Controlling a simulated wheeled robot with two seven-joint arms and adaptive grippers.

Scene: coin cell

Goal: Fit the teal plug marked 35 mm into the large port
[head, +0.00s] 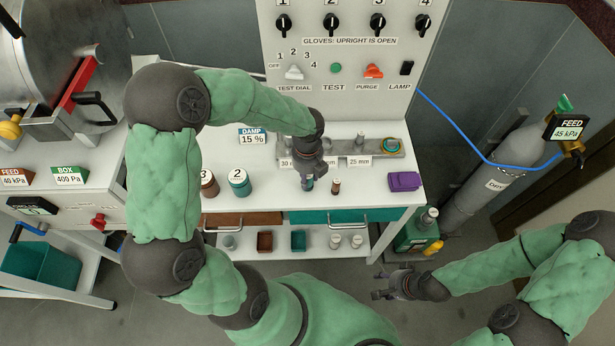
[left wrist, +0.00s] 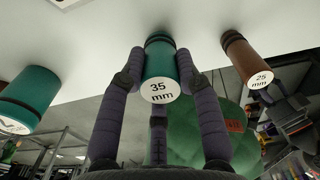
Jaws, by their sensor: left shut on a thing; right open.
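My left gripper (head: 309,172) is shut on the teal plug (head: 308,185), low over the front of the white bench. In the left wrist view, the fingers close around the teal plug (left wrist: 158,75), with its "35 mm" end toward the camera. I cannot tell if its far end touches the bench. A metal fixture (head: 370,150) lies behind it, with "30" and "25 mm" labels on its front. A teal ring (head: 391,146) is at the fixture's right end; I cannot tell if this is the large port. My right gripper (head: 388,284) is open and empty, low beside the bench.
A brown plug (head: 336,187) marked 25 mm stands just right of the held plug and shows in the left wrist view (left wrist: 245,62). A teal jar (head: 239,183) and a brown jar (head: 210,184) stand left. A purple block (head: 404,181) lies right. A control panel (head: 345,90) rises behind.

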